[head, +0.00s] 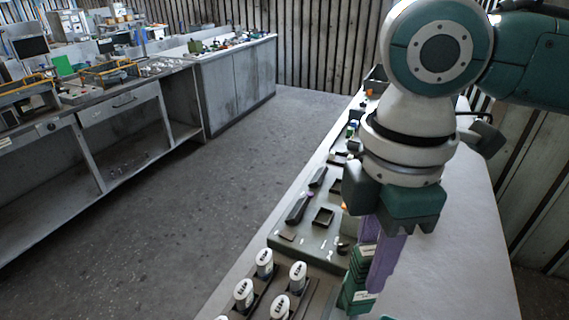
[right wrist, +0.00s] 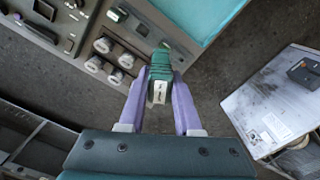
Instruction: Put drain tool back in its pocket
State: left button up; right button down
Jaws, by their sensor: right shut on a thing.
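My right gripper (head: 378,262) points down at the near right of the long bench in the head view. Its purple fingers are shut on a green ribbed piece with a white label (right wrist: 160,82), seen between the fingertips in the right wrist view. Green labelled pieces (head: 357,285) show beside the fingers in the head view; I cannot tell which of them is held. I cannot tell for sure whether the held piece is the drain tool. A dark square pocket (head: 323,217) lies in the green tray left of the gripper. My left gripper is out of view.
Several white-capped cylinders (head: 265,262) stand in a holder at the near bench edge. Dark handled parts (head: 297,210) lie in the tray. A pale clear surface (head: 440,260) is right of the gripper. Grey floor (head: 190,200) separates this bench from a cluttered workbench (head: 130,97).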

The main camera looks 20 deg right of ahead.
pick_arm(q)
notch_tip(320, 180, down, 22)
jog(key=b, duration=1.8)
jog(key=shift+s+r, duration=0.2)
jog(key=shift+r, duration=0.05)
pick_arm(e)
jog(key=w+d+f+n, duration=0.1)
jog(key=f+n, duration=0.4)
jog(key=f, duration=0.6)
jog(key=w+d+f+n, duration=0.1)
jog(key=w+f+n, duration=0.2)
jog(key=f+n, duration=0.3)
notch_tip(320, 180, down, 5)
jog(key=shift+w+d+f+n, duration=0.1)
jog(key=shift+w+d+n, duration=0.2)
jog(key=shift+w+d, duration=0.05)
pick_arm(q)
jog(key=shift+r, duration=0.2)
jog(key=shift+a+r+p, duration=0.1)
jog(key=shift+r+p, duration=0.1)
jog(key=shift+p, duration=0.1)
pick_arm(e)
jog(key=shift+f, duration=0.3)
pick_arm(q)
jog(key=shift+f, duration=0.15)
pick_arm(e)
jog(key=shift+f, duration=0.3)
